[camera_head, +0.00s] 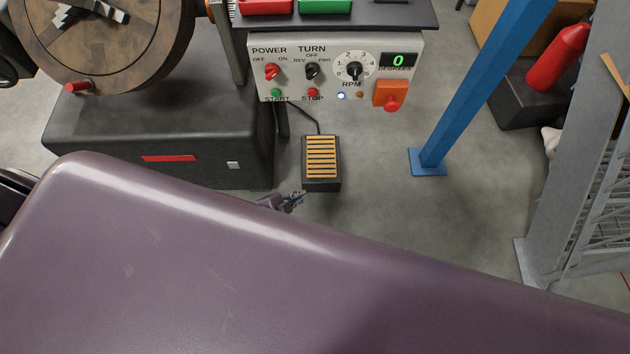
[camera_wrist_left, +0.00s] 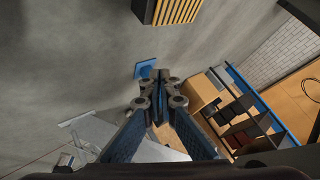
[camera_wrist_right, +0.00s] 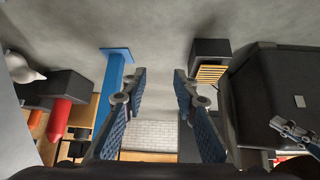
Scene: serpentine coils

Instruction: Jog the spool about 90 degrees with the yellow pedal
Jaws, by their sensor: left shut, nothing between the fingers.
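The yellow pedal (camera_head: 321,157), a black box with a yellow slatted top, lies on the floor below the control panel. It also shows at the top of the left wrist view (camera_wrist_left: 172,11) and in the right wrist view (camera_wrist_right: 211,73). My left gripper (camera_head: 297,198) is shut and empty, just in front of the pedal's near left corner; I cannot tell whether they touch. The spool (camera_head: 120,52) is a round wooden disc at upper left, with a red handle at its lower rim. My right gripper (camera_wrist_right: 160,78) is open and empty; the head view does not show it.
The control panel (camera_head: 335,75) has POWER, TURN and RPM knobs, and its green display (camera_head: 398,60) reads 0. A blue post (camera_head: 480,90) stands right of the pedal. The dark machine base (camera_head: 160,140) is left. Floor between pedal and post is clear.

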